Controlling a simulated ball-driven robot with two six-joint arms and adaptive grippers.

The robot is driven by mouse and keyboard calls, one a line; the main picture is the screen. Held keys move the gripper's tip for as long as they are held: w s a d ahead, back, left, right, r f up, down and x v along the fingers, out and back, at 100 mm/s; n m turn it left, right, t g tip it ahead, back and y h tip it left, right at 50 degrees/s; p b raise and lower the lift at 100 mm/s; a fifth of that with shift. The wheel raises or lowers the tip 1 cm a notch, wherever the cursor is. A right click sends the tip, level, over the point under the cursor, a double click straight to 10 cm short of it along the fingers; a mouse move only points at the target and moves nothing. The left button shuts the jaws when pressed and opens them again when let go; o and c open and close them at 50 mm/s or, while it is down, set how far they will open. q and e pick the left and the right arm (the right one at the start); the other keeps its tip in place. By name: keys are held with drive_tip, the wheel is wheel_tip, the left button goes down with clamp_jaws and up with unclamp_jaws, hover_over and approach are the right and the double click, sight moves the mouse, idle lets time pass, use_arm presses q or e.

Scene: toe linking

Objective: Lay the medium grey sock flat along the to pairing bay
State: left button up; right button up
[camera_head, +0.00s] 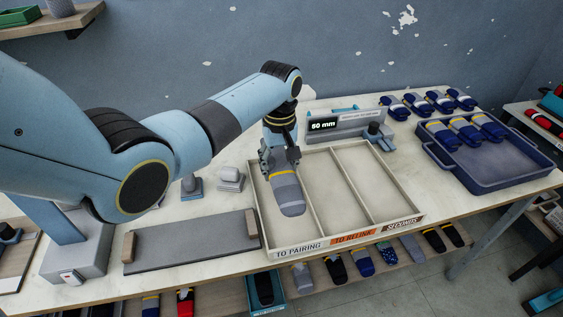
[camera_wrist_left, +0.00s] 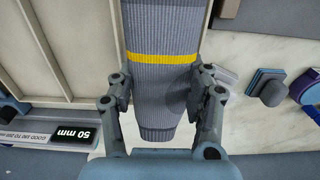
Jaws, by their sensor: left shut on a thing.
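The grey sock (camera_head: 287,190) has a yellow stripe near its cuff and points toward the front of the to pairing bay (camera_head: 306,244), the leftmost bay of the divided tray. My left gripper (camera_head: 280,158) is shut on the sock near its cuff end, above the back of that bay. In the left wrist view the sock (camera_wrist_left: 163,30) runs between the two fingers of the left gripper (camera_wrist_left: 163,95), with its ribbed cuff toward the palm. Whether the sock touches the bay floor I cannot tell. My right gripper is not in view.
The to relink (camera_head: 325,190) and seconds (camera_head: 375,185) bays are empty. A 50 mm gauge (camera_head: 335,125) stands behind the tray. A grey board (camera_head: 190,243) lies left of it.

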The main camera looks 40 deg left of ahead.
use_arm(q)
wheel_tip(320, 180, down, 2)
drive_tip(key=shift+f+b, duration=0.1)
drive_tip(key=shift+b, duration=0.45)
wheel_tip(320, 180, down, 5)
drive_tip(key=b, duration=0.3)
drive_tip(key=shift+f+b, duration=0.6)
drive_tip(key=shift+f, duration=0.15)
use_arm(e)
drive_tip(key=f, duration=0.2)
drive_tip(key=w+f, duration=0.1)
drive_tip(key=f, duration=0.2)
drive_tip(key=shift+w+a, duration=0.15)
use_arm(q)
drive_tip(key=o, duration=1.4)
drive_tip(key=shift+c, duration=0.2)
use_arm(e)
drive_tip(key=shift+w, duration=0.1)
use_arm(q)
drive_tip(key=shift+c, duration=0.3)
drive_tip(key=shift+r, duration=0.1)
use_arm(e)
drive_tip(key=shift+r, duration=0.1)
